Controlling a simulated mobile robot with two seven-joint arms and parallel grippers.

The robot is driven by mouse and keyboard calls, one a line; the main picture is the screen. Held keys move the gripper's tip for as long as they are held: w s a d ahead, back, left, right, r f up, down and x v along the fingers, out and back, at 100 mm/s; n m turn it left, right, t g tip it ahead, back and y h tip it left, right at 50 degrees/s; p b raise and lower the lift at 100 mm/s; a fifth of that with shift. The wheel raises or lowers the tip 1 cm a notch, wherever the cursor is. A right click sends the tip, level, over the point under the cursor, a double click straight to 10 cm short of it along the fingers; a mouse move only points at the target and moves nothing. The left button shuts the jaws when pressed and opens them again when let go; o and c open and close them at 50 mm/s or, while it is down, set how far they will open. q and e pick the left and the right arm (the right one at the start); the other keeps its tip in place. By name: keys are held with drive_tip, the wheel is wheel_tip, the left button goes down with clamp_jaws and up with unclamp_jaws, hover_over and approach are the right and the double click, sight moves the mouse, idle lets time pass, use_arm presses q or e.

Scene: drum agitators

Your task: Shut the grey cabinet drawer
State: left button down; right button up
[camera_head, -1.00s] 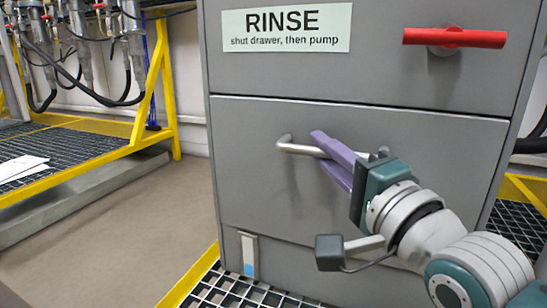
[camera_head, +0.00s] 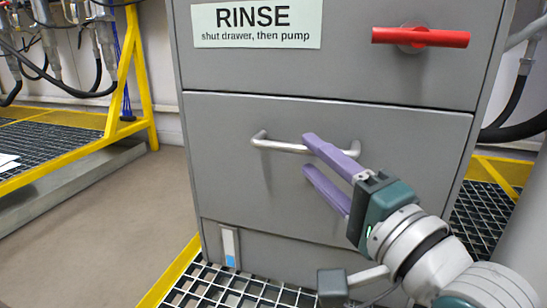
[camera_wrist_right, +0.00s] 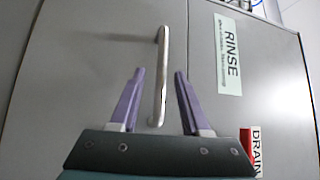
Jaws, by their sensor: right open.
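The grey cabinet (camera_head: 330,75) fills the middle of the head view. Its wide drawer (camera_head: 235,185) is below the RINSE label, and its front looks about level with the panel above. A silver bar handle (camera_head: 277,146) runs across the drawer front. My right gripper (camera_head: 308,154) has purple fingers and is open at the handle's right part. In the right wrist view the handle (camera_wrist_right: 160,75) shows between the spread fingers of this gripper (camera_wrist_right: 158,72); I cannot tell whether they touch it. My left gripper is out of view.
A red handle (camera_head: 420,38) sticks out above the drawer, right of the RINSE label (camera_head: 256,24). A white grating with a yellow edge (camera_head: 170,272) lies at the cabinet's foot. A yellow frame (camera_head: 125,75) stands at left, with bare floor (camera_head: 135,195) between.

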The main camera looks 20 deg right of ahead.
drive_tip(key=p+v, duration=0.1)
drive_tip(key=v, duration=0.4)
drive_tip(key=shift+s+f+p, duration=0.1)
drive_tip(key=shift+s+p, duration=0.25)
drive_tip(key=s+a+r+n+g+h+p, duration=0.15)
drive_tip(key=r+n+g+p, duration=0.25)
drive_tip(key=r+p, duration=0.95)
drive_tip(key=s+r+n+g+p, duration=0.35)
drive_tip(key=r+p, duration=0.65)
drive_tip(key=p, duration=0.6)
drive_tip(key=s+d+r+n+g+h+p, duration=0.1)
drive_tip(key=s+r+n+g+p, duration=0.3)
drive_tip(key=r+p, duration=0.65)
drive_tip(key=s+d+r+n+g+p, duration=0.1)
drive_tip(key=s+r+n+p, duration=0.1)
drive_tip(key=s+r+p, duration=0.65)
drive_tip(key=s+d+r+n+g+h+p, duration=0.1)
drive_tip(key=s+r+n+g+p, duration=0.2)
drive_tip(key=r+p, duration=0.95)
wheel_tip(320, 180, up, 33)
drive_tip(key=p, duration=3.5)
drive_tip(key=shift+p, duration=0.3)
